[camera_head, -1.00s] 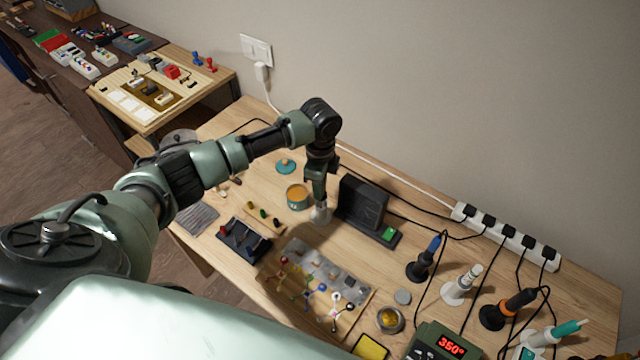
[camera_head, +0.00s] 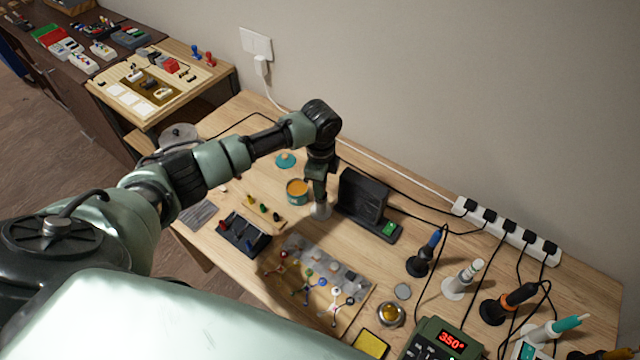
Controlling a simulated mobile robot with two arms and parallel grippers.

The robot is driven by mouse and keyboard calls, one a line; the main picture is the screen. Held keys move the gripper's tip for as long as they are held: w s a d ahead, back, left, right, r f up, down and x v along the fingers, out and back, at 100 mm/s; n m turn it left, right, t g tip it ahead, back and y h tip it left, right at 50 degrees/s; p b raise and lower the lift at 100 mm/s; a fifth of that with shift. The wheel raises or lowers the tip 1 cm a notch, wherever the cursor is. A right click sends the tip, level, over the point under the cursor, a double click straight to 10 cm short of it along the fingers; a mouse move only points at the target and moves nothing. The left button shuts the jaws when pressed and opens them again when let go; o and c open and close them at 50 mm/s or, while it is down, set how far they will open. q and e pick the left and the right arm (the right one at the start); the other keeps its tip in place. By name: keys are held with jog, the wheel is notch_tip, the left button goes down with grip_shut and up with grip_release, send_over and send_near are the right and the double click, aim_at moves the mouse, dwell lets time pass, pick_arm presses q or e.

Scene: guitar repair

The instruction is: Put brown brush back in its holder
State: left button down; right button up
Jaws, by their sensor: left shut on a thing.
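My left gripper (camera_head: 317,192) points down near the middle of the table, just left of a black stand. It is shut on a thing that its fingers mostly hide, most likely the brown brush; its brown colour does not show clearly. Directly below the fingertips is a small pale grey cup-like piece (camera_head: 320,211), which looks like the holder. I cannot tell whether the held thing is inside it or only above it. My right gripper is not in view.
The black stand (camera_head: 364,193) is close on the right, and an orange-topped tin (camera_head: 297,187) close on the left. A wooden tray (camera_head: 348,325) with small parts lies in front. Soldering irons in stands (camera_head: 423,255) and a power strip (camera_head: 507,232) are at the right.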

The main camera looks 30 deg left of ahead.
pick_arm(q)
jog(key=shift+f+b, duration=0.3)
jog(key=shift+f, duration=0.5)
jog(key=c, duration=0.6)
grip_release()
jog(key=shift+c, duration=0.2)
jog(key=shift+r, duration=0.15)
